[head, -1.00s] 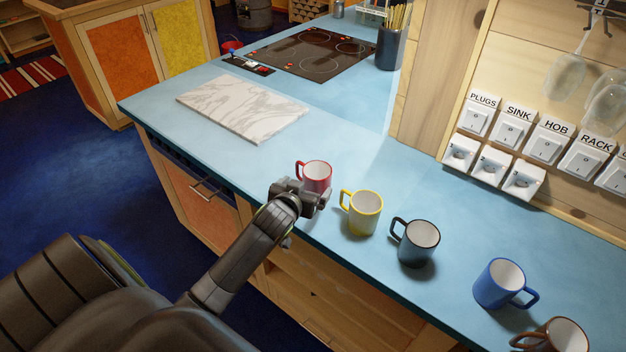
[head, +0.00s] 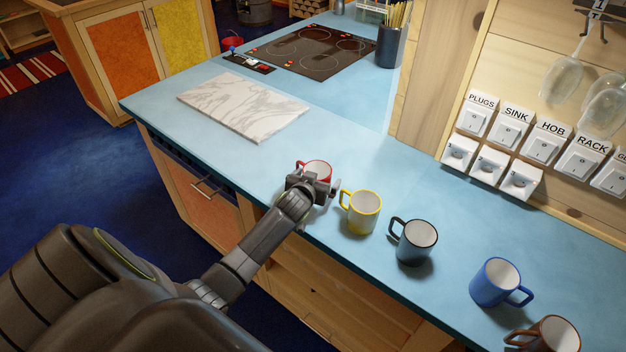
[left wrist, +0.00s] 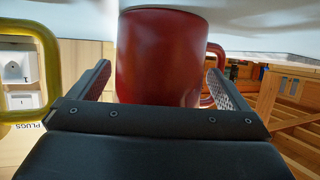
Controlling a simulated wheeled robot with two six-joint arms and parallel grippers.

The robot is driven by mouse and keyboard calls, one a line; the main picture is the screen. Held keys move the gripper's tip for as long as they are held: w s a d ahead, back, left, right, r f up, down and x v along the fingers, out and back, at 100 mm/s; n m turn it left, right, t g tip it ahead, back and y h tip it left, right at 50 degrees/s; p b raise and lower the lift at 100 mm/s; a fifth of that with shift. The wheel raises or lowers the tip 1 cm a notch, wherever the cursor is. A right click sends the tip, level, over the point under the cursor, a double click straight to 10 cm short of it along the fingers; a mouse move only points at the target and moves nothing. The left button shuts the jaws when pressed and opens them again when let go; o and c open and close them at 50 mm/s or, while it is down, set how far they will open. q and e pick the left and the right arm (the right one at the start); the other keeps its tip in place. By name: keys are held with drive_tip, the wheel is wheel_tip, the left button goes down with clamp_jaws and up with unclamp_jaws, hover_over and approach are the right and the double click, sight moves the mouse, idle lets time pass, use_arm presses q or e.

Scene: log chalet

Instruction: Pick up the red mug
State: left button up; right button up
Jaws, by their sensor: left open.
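The red mug (head: 318,166) stands upright near the front edge of the blue counter, partly hidden behind my left gripper (head: 312,184). In the left wrist view the red mug (left wrist: 162,55) fills the middle, between the two fingers of my left gripper (left wrist: 160,78). The fingers are open, one on each side of the mug. Its handle (left wrist: 214,58) shows at the right, beside the right-hand finger. I cannot tell whether either finger touches the mug. My right gripper is not in view.
A yellow mug (head: 361,212) stands close to the right of my left gripper. Beyond it are black (head: 414,243), blue (head: 496,283) and brown (head: 552,335) mugs along the counter (head: 250,160). A marble board (head: 243,106) and hob (head: 318,52) lie farther back.

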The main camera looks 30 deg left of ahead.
use_arm(q)
drive_tip(key=shift+w, duration=0.1)
drive_tip(key=c, duration=1.3)
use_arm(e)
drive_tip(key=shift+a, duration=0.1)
use_arm(q)
drive_tip(key=shift+o, duration=0.2)
drive_tip(key=shift+r, duration=0.1)
